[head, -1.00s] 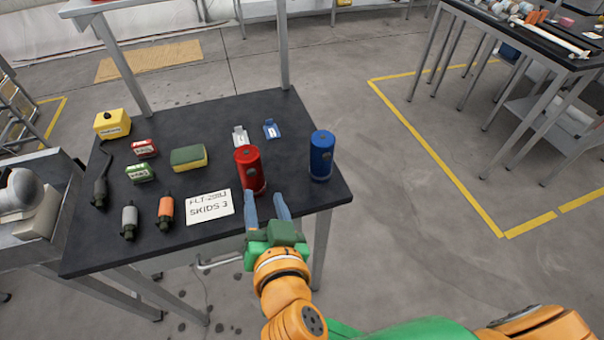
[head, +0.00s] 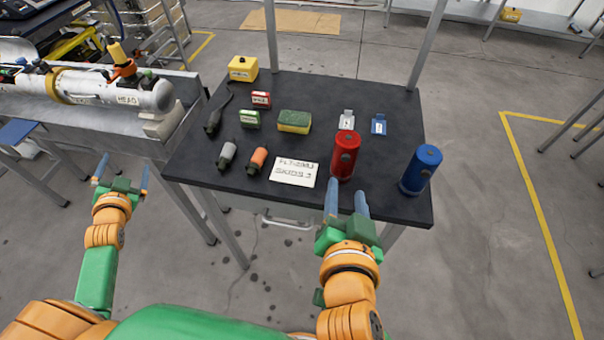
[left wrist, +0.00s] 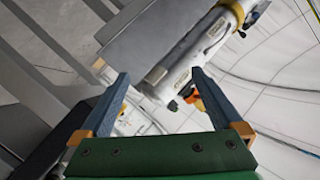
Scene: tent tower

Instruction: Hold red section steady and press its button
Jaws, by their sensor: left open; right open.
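The red section (head: 345,157) is an upright red cylinder near the front right of the black table (head: 245,135). A dark round spot, perhaps its button, shows on its upper side. My right gripper (head: 346,192) is open just in front of the red section's base; I cannot tell whether its fingers touch it. My left gripper (head: 120,172) is open and empty, off the table's left side. Its two blue fingers also show apart in the left wrist view (left wrist: 160,85).
A blue cylinder (head: 421,170) stands right of the red one. A white label card (head: 294,172) lies to its left. Behind are small silver (head: 347,120) and blue (head: 379,124) tags, a sponge (head: 294,121), and several small items. A grey bench with a white tube (head: 105,90) stands left.

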